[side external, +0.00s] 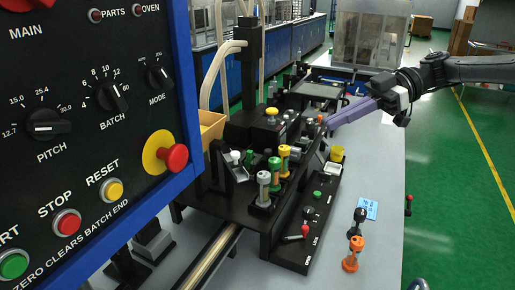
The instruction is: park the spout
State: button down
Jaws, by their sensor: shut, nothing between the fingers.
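My gripper (328,122) reaches in from the upper right. Its long purple fingers are shut with nothing visible between them. Their tips point left and down, close to the right end of the black machine (270,133), near a small orange part (319,118). I cannot tell whether they touch it. I cannot make out for certain which part of the machine is the spout; parts around the fingertips are small and partly hidden.
A blue-framed control panel (95,130) fills the left foreground. Several upright knobbed handles (284,160) stand on the machine. A black switch box (308,225) lies at its front. An orange figure-like piece (352,255) and a blue label (366,208) are on the grey table (380,180), clear at right.

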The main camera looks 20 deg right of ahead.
jog(key=w+f+y, duration=0.2)
jog(key=w+f, duration=0.4)
jog(key=w, duration=0.2)
send_near(235, 155)
jog(key=x, duration=0.4)
jog(key=w+x, duration=0.1)
jog(key=x, duration=0.1)
jog(key=shift+d+f, duration=0.15)
jog(key=shift+f, duration=0.1)
jog(key=shift+s, duration=0.1)
jog(key=shift+s+a+m+t, duration=0.2)
jog(key=shift+a+t, duration=0.1)
jog(key=shift+a, duration=0.2)
jog(key=shift+s+a+m+t, duration=0.1)
jog(key=shift+s+a+t, duration=0.2)
jog(key=shift+a, duration=0.15)
